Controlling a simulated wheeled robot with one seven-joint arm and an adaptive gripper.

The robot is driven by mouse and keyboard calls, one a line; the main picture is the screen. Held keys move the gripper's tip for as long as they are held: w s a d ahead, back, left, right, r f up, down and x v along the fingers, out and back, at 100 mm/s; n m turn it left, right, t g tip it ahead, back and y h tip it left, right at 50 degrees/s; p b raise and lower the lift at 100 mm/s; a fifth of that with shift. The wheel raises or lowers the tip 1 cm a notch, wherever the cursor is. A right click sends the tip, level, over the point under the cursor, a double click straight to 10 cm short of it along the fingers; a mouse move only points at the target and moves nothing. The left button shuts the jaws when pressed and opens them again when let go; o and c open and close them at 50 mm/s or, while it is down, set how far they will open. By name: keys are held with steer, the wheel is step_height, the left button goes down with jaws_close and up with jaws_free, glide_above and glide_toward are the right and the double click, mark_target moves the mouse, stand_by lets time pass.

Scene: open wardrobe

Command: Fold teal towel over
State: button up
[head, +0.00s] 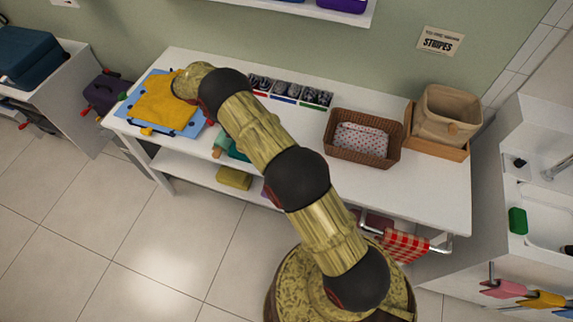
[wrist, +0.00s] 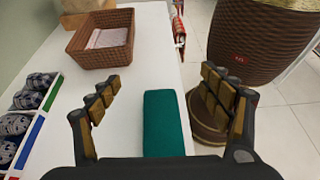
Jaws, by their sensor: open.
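The teal towel (wrist: 163,124) lies as a flat, narrow strip near the front edge of the white table in the wrist view. Its near end is hidden behind my gripper's palm. In the head view only a small teal patch (head: 238,154) shows beside my arm, near the table's front edge. My gripper (wrist: 163,92) is open, one finger on each side of the towel in the picture, with nothing held. I cannot tell how high above the towel the fingers are. The gripper itself is hidden behind my arm in the head view.
A yellow cloth (head: 165,98) lies on a blue dotted mat (head: 190,129) at the table's left. Divided trays (head: 287,91) stand along the back. A brown basket (head: 375,156) and a beige bin (head: 447,108) stand to the right. A red checked cloth (head: 404,246) hangs on a front rail.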

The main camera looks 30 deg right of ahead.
step_height(320, 180, up, 9)
steer(key=p, duration=0.5)
steer(key=shift+f, duration=0.1)
stand_by(1.7)
steer(key=s+a+f+m+t+y, duration=0.2)
steer(key=s+f+t+y, duration=0.1)
steer(key=f, duration=0.4)
steer(key=s+a+r+m+t+y+b, duration=0.1)
steer(key=s+r+m+t+y+b, duration=0.1)
steer(key=s+r+t, duration=0.4)
steer(key=s+a+r+m+t+y+b, duration=0.2)
steer(key=s+r+t+b, duration=0.4)
steer(key=s+r, duration=0.9)
steer(key=shift+s+m+t+y+b, duration=0.4)
steer(key=shift+s+m+y+b, duration=0.4)
steer(key=shift+s, duration=1.95)
